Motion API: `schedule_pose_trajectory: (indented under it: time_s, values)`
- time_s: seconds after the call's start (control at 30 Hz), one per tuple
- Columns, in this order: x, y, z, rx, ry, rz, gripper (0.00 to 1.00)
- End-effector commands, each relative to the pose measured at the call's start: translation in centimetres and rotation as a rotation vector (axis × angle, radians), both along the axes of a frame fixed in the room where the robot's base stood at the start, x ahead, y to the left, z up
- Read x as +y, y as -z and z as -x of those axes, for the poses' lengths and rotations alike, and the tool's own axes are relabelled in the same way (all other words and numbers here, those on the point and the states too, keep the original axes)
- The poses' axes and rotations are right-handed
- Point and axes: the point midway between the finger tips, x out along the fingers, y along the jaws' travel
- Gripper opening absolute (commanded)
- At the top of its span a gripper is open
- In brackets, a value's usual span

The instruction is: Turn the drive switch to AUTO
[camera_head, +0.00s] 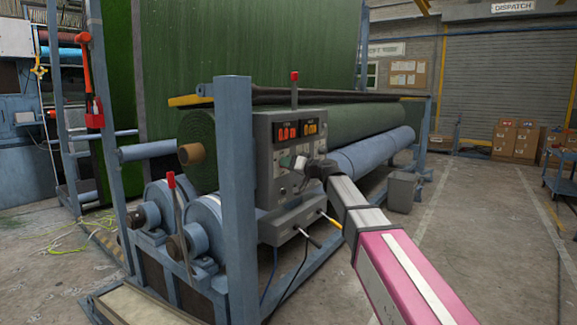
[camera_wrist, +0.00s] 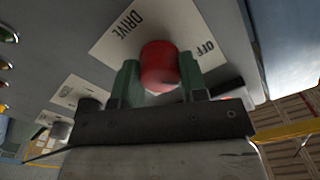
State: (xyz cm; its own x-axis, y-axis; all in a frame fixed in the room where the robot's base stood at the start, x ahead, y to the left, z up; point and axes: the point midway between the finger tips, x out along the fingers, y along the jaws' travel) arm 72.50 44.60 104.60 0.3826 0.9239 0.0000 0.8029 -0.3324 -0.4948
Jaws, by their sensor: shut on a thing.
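The drive switch is a red round knob (camera_wrist: 159,66) on a white plate (camera_wrist: 117,37) marked DRIVE and OFF in the wrist view. No AUTO mark can be read there. My gripper (camera_wrist: 159,77) has its two green fingers on either side of the knob, shut on it. In the head view, my gripper (camera_head: 305,166) is at the front of the grey control box (camera_head: 265,160), and the knob cannot be made out there. Which mark the knob points to cannot be told.
Other dark knobs (camera_wrist: 60,130) sit beside the drive plate. A large green turf roll (camera_head: 350,124) lies behind. Open floor (camera_head: 450,215) is at the right.

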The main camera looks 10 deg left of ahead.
Motion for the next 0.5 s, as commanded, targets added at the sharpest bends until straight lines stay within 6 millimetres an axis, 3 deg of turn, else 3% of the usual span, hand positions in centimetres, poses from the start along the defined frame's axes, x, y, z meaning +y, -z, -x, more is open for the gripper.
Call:
schedule_pose_trajectory:
  time_s: [0.5]
  values:
    - [-0.05, 0.06, -0.01, 0.452, -0.001, -0.186, 0.16]
